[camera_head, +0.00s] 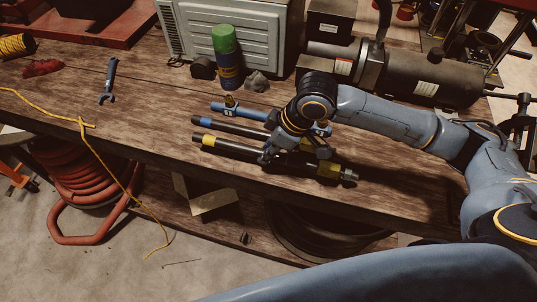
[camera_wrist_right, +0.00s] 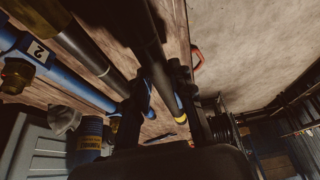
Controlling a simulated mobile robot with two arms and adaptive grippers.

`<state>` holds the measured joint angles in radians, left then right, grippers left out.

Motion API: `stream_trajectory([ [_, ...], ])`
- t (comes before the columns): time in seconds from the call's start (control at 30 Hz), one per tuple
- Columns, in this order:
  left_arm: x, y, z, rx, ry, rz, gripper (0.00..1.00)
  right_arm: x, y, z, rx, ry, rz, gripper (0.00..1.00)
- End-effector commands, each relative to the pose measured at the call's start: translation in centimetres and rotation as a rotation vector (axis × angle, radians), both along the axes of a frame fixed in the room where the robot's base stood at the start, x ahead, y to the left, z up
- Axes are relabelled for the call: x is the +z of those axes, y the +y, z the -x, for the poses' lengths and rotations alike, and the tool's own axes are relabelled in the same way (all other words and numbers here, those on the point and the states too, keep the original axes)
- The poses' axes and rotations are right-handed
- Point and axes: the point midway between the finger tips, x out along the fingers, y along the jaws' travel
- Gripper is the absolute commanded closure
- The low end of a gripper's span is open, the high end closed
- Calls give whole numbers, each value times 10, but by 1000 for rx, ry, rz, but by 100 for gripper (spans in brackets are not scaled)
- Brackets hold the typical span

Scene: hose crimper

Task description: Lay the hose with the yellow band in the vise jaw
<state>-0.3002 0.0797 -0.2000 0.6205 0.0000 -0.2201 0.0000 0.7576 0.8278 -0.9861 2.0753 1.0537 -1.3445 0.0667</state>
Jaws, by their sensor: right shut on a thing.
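The black hose with the yellow band (camera_head: 235,149) is above or on the workbench near its front edge. Its yellow band (camera_head: 208,141) is toward the left, and a metal fitting (camera_head: 348,175) is at its right end. My right gripper (camera_head: 268,157) is shut on this hose around its middle. In the right wrist view the hose (camera_wrist_right: 157,65) runs between the fingers, with the yellow band beyond them. I cannot tell whether the hose is clear of the wood. No vise jaw can be made out with certainty. My left gripper is not in view.
Behind it are a dark hose with a blue band (camera_head: 228,125) and a blue bar labelled 2 (camera_head: 250,112). A green-topped can (camera_head: 225,50), a wrench (camera_head: 109,82) and a dark cylindrical machine (camera_head: 410,75) stand or lie farther off. The bench's left part is mostly clear.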

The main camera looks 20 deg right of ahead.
Motion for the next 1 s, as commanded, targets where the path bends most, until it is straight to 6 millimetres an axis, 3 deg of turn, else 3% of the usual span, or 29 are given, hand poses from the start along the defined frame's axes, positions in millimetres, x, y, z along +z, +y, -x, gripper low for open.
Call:
stream_trajectory([
  [0.3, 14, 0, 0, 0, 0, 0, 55, -34, -2, -4, 1, -1, 1, 100],
  [0.63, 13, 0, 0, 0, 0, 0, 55, -37, -2, -4, 1, -3, 1, 100],
  [0.67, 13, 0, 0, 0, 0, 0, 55, -39, -2, -4, 1, 0, 2, 75],
  [0.77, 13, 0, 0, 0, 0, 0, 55, -39, -2, -4, 1, -1, 2, 55],
  [1.0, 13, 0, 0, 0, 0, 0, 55, -38, -2, -4, 1, -1, 2, 54],
])
